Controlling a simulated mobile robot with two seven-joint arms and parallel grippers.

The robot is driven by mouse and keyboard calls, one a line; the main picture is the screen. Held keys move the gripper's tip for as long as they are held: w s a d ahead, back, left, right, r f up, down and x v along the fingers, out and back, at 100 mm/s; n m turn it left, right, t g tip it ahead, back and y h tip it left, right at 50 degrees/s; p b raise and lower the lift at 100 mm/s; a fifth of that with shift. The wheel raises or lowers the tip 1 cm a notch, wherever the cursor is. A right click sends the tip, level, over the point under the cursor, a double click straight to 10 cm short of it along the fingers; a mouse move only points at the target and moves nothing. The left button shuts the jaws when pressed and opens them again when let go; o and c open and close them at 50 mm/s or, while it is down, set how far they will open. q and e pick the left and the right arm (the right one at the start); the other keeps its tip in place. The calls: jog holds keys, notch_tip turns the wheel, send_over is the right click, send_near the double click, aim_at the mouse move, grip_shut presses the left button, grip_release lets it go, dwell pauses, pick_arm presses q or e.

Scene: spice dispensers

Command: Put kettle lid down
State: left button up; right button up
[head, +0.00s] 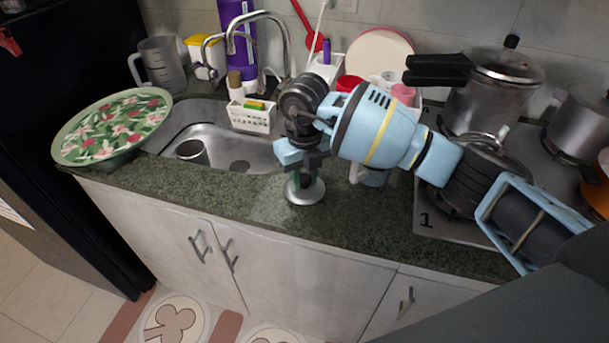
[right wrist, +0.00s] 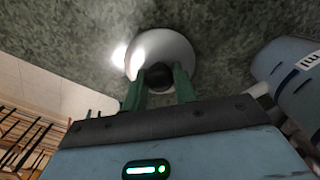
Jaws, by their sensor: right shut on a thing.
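The kettle lid (head: 304,193) is a small silver disc with a dark knob. It is at the counter near its front edge, below my right gripper (head: 305,176); I cannot tell whether it touches the counter. In the right wrist view the lid (right wrist: 178,48) shows its shiny top, and the green fingers of my right gripper (right wrist: 160,86) are shut on its black knob. A dark vessel with a silver handle (head: 492,139), perhaps the kettle, is on the stove, partly hidden behind my right arm. My left gripper is not in view.
The green speckled counter (head: 250,203) is clear left of the lid. Behind are the sink (head: 215,118) and a white caddy (head: 250,117). A floral tray (head: 112,125) stands at the left. A pressure cooker (head: 497,92) is on the stove at the right.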

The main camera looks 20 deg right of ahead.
aim_at(304, 177)
jog(key=shift+f, duration=0.15)
jog(key=o, duration=1.1)
jog(key=shift+c, duration=0.2)
notch_tip(304, 177, up, 12)
jog(key=shift+r, duration=0.2)
